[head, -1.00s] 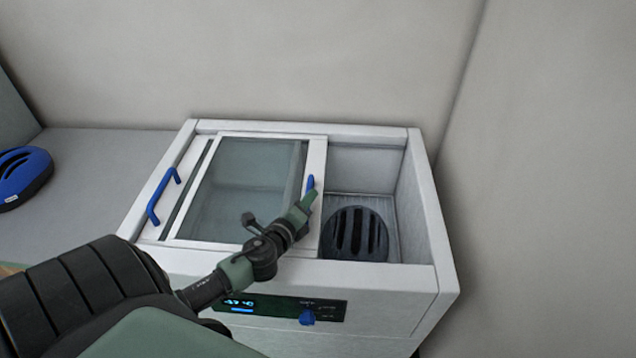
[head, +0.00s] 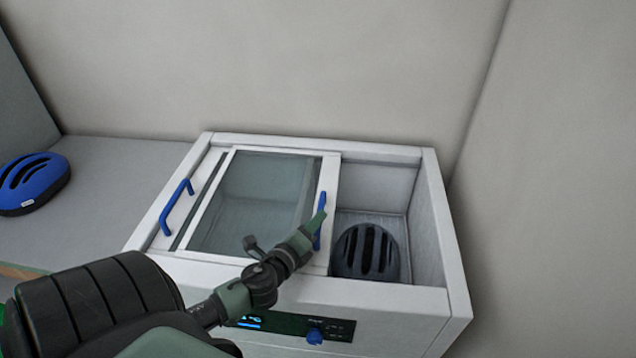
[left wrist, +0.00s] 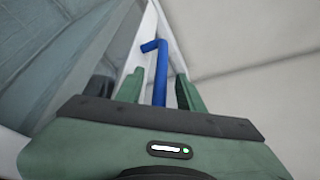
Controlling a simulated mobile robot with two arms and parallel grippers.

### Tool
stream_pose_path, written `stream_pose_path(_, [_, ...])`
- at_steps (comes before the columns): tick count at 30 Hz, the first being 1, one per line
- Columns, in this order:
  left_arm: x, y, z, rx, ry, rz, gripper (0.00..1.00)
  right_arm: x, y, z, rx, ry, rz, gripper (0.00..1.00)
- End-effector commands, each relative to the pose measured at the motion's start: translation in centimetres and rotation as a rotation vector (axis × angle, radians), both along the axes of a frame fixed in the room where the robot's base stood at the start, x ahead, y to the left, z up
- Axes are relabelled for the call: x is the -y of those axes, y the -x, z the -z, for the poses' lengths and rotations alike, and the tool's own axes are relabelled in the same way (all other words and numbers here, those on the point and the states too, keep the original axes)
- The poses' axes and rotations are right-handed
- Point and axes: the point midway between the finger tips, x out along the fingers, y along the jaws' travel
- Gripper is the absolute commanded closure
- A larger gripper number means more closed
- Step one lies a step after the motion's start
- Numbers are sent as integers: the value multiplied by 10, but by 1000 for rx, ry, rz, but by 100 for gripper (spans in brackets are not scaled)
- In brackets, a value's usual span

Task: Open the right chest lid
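The white chest (head: 405,296) has two sliding glass lids with blue handles. The right lid (head: 329,184) is slid to the left, overlapping most of the left lid (head: 158,240). The chest's right part is open from above. The right lid's blue handle (head: 322,200) is upright near its right edge. My left gripper (head: 317,224) is at this handle. In the left wrist view, the handle (left wrist: 160,78) stands between the two green fingers (left wrist: 160,90), with gaps visible on both sides. My right gripper is in neither view.
A dark helmet (head: 366,252) lies inside the chest's open right part. A blue helmet (head: 33,182) lies on the grey surface (head: 112,160) at left. Padded walls stand behind and to the right.

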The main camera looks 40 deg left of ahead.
Motion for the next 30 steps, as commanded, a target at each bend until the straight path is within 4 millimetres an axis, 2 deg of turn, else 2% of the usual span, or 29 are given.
stream_pose_path(3, [6, 21, -2, -3, 1, 1, 62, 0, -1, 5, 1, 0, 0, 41])
stream_pose_path(9, [10, 39, -7, -1, 0, 0, 62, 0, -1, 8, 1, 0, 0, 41])
stream_pose_path(27, [10, 41, -9, -1, 0, -1, 62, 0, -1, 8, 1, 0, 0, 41])
stream_pose_path(30, [10, 41, -16, 0, 0, 0, 62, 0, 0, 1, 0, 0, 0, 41])
